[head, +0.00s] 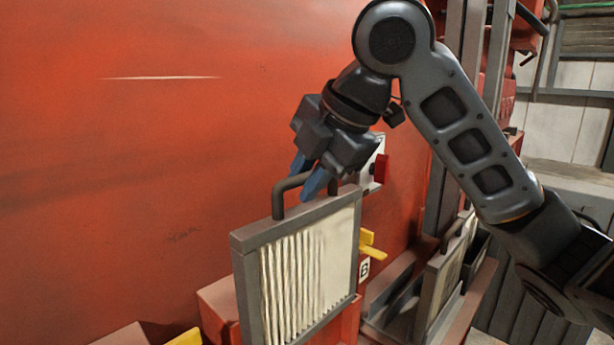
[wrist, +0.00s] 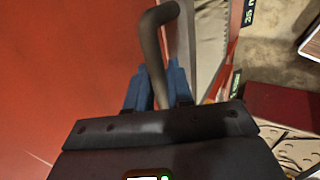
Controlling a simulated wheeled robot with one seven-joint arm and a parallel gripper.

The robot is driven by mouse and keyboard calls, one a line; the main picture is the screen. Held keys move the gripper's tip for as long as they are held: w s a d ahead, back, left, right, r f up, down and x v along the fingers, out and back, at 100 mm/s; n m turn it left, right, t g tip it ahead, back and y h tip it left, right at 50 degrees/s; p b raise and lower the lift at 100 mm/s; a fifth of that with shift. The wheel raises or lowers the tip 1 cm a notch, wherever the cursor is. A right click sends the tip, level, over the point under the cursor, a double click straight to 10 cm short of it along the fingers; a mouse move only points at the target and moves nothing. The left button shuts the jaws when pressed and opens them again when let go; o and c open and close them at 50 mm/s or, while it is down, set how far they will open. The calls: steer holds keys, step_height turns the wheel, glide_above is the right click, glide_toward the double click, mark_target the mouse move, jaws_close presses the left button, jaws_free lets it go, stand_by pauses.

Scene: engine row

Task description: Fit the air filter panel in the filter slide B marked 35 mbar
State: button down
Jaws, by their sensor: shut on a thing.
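The air filter panel (head: 309,270) is a grey-framed rectangle with white pleats and a dark handle on its top edge. It hangs upright in the middle of the head view. My gripper (head: 311,183) is shut on the panel's dark handle, which also shows between the blue fingers in the wrist view (wrist: 152,62). The filter slide B is marked by a small B label (head: 364,268) just right of the panel, beside a yellow lever (head: 371,245). The panel hides most of that slide, so I cannot tell whether its lower edge is inside.
A second pleated panel (head: 437,285) stands in a grey frame to the right. A red switch (head: 381,168) sits on a box behind my gripper. A large red-orange wall (head: 150,130) fills the left. Another yellow part (head: 186,338) shows at the bottom.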

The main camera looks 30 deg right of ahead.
mark_target(314, 257)
steer(key=shift+f+b, duration=5)
steer(key=shift+f, duration=2)
steer(key=c, duration=0.9)
jaws_free()
steer(key=p+v, duration=0.1)
steer(key=v, duration=0.7)
